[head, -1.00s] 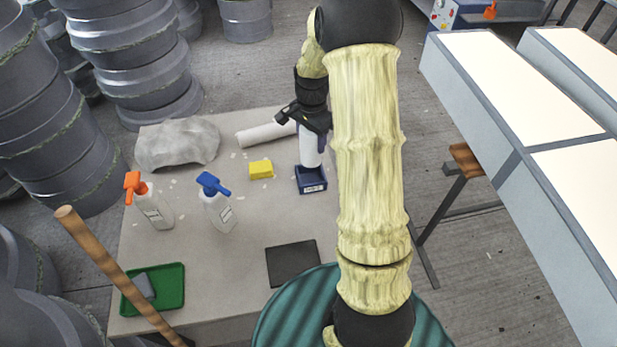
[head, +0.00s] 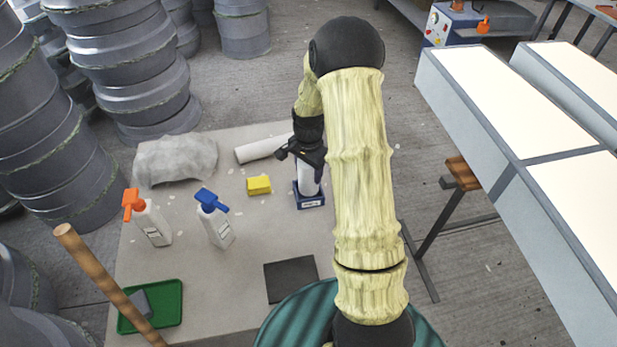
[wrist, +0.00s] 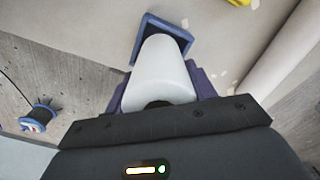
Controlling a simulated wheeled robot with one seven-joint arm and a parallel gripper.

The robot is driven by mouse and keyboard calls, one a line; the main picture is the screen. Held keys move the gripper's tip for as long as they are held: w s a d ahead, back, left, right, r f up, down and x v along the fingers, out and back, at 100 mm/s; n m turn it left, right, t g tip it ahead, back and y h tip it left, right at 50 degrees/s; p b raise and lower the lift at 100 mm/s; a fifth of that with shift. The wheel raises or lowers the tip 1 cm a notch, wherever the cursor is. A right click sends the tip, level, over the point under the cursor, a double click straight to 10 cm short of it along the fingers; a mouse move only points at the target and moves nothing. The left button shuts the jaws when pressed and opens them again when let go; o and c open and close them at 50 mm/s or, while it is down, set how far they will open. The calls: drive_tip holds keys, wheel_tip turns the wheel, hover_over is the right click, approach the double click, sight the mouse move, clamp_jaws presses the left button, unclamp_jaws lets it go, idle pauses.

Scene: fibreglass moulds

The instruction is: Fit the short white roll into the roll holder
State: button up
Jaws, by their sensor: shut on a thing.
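The short white roll (head: 308,181) stands upright under my gripper (head: 304,155), which is shut on its upper end. In the wrist view the roll (wrist: 162,75) runs from my gripper (wrist: 165,108) down to the blue roll holder (wrist: 150,22). The roll holder (head: 310,203) is a small blue open box with a white label, near the table's right edge. The roll's lower end is at or inside the holder's walls; its exact depth is hidden. The holder's far rim shows past the roll.
A longer white roll (head: 262,149) lies behind, left of the holder. A yellow sponge (head: 259,185) lies left of it, with two spray bottles (head: 217,222) (head: 150,222) further left. A dark mat (head: 291,279) and green tray (head: 165,304) lie nearer. A light-topped bench (head: 500,95) stands right.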

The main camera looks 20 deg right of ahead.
drive_tip(key=shift+f, duration=1.75)
drive_tip(key=shift+f, duration=0.2)
drive_tip(key=o, duration=1.1)
wheel_tip(320, 180, up, 12)
drive_tip(key=shift+r+b, duration=0.2)
drive_tip(key=shift+b, duration=0.2)
